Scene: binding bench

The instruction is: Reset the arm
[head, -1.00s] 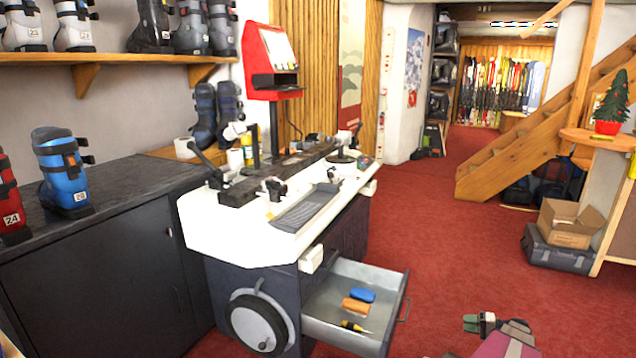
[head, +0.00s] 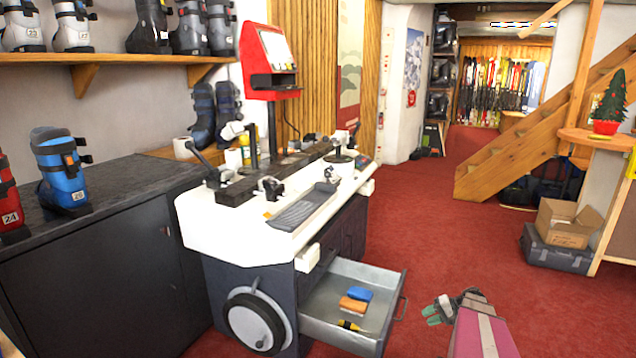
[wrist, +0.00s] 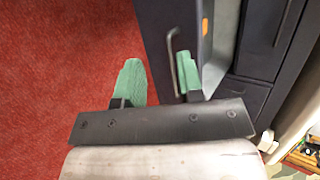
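My gripper (head: 436,312) has green fingers and is at the lower right in the head view, just right of the open drawer (head: 340,325). My pink and grey arm link shows below it. In the wrist view my gripper (wrist: 160,68) has its two green fingers apart, with nothing held between them. The drawer's metal handle (wrist: 176,68) shows beside the right finger; I cannot tell whether they touch. The drawer holds a blue item (head: 360,294), an orange item (head: 353,306) and a yellow-and-black tool (head: 349,325).
The white-topped bench (head: 215,222) with boot clamps and a grey tray (head: 303,208) stands left of my gripper. A cardboard box (head: 566,222) sits on a dark case at the right. Red carpet (head: 450,235) is clear between them.

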